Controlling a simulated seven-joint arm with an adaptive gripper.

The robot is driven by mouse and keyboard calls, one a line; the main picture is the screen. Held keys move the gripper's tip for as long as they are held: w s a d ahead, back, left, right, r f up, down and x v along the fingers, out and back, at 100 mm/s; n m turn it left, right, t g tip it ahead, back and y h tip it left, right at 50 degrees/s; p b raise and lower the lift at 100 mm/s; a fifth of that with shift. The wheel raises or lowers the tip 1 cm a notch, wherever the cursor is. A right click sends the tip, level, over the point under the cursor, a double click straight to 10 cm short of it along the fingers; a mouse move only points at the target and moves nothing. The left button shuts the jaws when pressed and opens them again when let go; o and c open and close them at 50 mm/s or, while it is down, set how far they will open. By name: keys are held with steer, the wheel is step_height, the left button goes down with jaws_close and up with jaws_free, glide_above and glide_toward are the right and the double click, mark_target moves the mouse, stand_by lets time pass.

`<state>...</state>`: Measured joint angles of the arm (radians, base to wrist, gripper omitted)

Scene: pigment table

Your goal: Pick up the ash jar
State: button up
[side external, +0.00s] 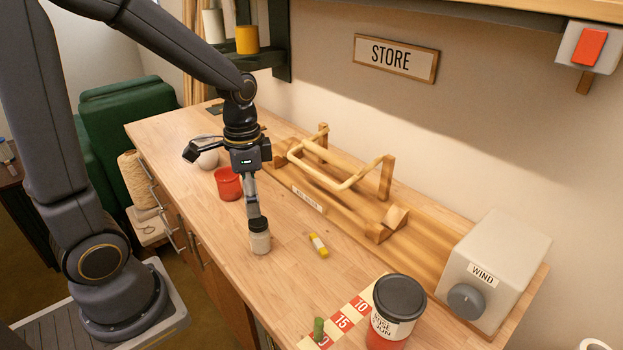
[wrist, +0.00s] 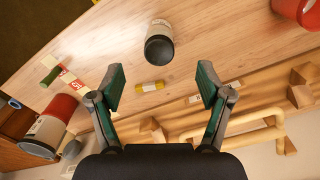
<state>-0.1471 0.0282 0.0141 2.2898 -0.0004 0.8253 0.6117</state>
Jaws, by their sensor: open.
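A small jar with a dark lid and pale grey contents (side external: 260,241) stands upright on the wooden table; I take it as the ash jar, though no label reads clearly. In the wrist view the jar (wrist: 159,32) lies ahead of the fingertips, roughly centred between them, its dark lid toward the camera. My gripper (side external: 254,205) is above the jar in the side view, pointing down, with its fingertips close to the lid. In the wrist view my gripper (wrist: 161,76) is open, with nothing between its green-padded fingers.
A wooden rack (side external: 340,178) runs along the back. A lidded cup (side external: 396,308), a numbered strip (side external: 343,321) and a WIND box (side external: 492,265) are at right.

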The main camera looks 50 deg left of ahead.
mark_target(259, 233)
step_height(259, 233, down, 5)
steer(key=shift+f, duration=0.1)
steer(key=f, duration=0.5)
steer(key=shift+w+d, duration=0.2)
steer(key=shift+w, duration=0.05)
steer(key=c, duration=1.3)
